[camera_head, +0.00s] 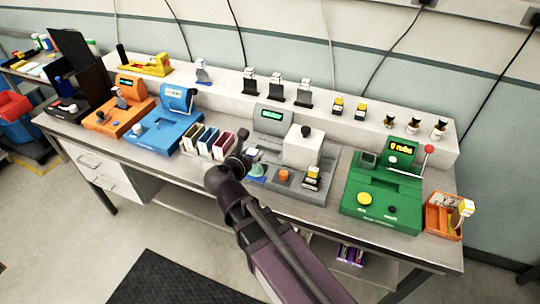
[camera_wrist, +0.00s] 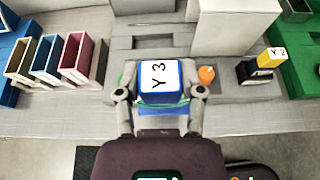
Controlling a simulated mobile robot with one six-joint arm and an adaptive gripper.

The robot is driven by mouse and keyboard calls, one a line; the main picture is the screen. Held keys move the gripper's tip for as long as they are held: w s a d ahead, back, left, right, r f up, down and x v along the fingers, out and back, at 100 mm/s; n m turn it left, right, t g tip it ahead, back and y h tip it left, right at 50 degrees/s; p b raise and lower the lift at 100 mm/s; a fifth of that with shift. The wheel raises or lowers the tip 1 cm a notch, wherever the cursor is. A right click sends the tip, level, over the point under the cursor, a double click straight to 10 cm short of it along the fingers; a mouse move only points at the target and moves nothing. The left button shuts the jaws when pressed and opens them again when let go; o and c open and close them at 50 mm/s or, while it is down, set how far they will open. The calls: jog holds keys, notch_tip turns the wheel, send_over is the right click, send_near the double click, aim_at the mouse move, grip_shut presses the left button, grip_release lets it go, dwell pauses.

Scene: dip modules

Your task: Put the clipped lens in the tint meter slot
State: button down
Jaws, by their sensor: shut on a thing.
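My gripper (camera_wrist: 160,104) is shut on the clipped lens, whose blue clip with a white top marked "Y 3" (camera_wrist: 158,76) sits between the two fingers. A thin green and blue edge shows below the clip; most of the lens is hidden. In the head view my gripper (camera_head: 247,158) is over the front left of a grey device (camera_head: 300,178), which I take to be the tint meter. This device has a green-lit display (camera_head: 271,114) and a white block (camera_head: 303,147) with a black knob.
An orange knob (camera_wrist: 206,74) and a yellow-and-black clip marked "Y 2" (camera_wrist: 272,62) stand right of my gripper. Several coloured bins (camera_head: 208,141) stand left. A green device (camera_head: 384,192) is at right, a blue one (camera_head: 165,131) at left. A raised shelf runs behind.

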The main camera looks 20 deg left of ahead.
jog(key=shift+d, duration=0.1)
jog(key=shift+w, duration=0.15)
jog(key=shift+w, duration=0.3)
jog(key=w+a+f+b, duration=0.1)
jog(key=w, duration=1.3)
jog(key=shift+a+f, duration=0.15)
jog(key=shift+f, duration=0.05)
jog(key=shift+w+f+b, duration=0.35)
jog(key=shift+f+b, duration=0.55)
jog(key=shift+b, duration=0.1)
jog(key=shift+w+f+b, duration=0.35)
jog(key=shift+f+b, duration=0.55)
jog(key=shift+b, duration=0.1)
